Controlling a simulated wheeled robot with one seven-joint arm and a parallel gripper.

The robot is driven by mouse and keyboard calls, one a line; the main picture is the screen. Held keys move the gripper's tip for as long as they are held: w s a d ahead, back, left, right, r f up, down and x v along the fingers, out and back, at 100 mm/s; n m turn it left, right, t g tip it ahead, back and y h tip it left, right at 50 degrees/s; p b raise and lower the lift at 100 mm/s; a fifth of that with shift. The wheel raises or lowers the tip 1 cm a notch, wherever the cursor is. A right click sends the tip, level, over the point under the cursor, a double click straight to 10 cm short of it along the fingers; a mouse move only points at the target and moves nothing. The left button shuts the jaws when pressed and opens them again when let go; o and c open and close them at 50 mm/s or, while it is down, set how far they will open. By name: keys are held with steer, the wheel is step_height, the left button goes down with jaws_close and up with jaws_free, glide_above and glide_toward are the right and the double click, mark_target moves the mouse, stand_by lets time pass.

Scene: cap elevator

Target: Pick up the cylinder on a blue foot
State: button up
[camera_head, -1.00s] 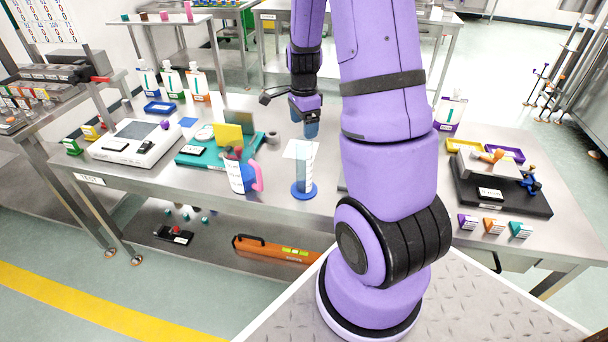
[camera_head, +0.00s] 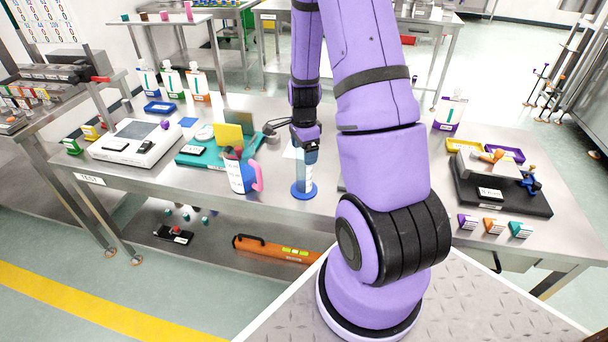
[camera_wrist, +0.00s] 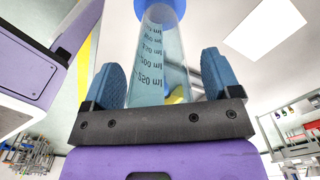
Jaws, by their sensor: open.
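The clear graduated cylinder (camera_head: 304,174) stands upright on its round blue foot (camera_head: 303,192) near the front middle of the table. In the wrist view the cylinder (camera_wrist: 164,52) with its dark volume marks runs between my two blue fingers, and its blue foot (camera_wrist: 160,6) shows at the top edge. My gripper (camera_head: 306,152) points down over the cylinder's upper part in the head view. In the wrist view my gripper (camera_wrist: 163,78) is open, with a gap visible on the right side of the cylinder. The cylinder's rim is hidden.
A pitcher with a pink handle (camera_head: 239,174) stands close to the left of the cylinder. A teal tray (camera_head: 205,158) with a yellow block (camera_head: 229,137) lies behind it. The table to the cylinder's front left is narrow.

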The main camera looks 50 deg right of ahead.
steer(key=shift+c, duration=0.2)
steer(key=c, duration=1.2)
step_height(320, 180, up, 10)
steer(key=shift+r, duration=0.1)
steer(key=shift+c, duration=0.2)
steer(key=shift+s, duration=0.1)
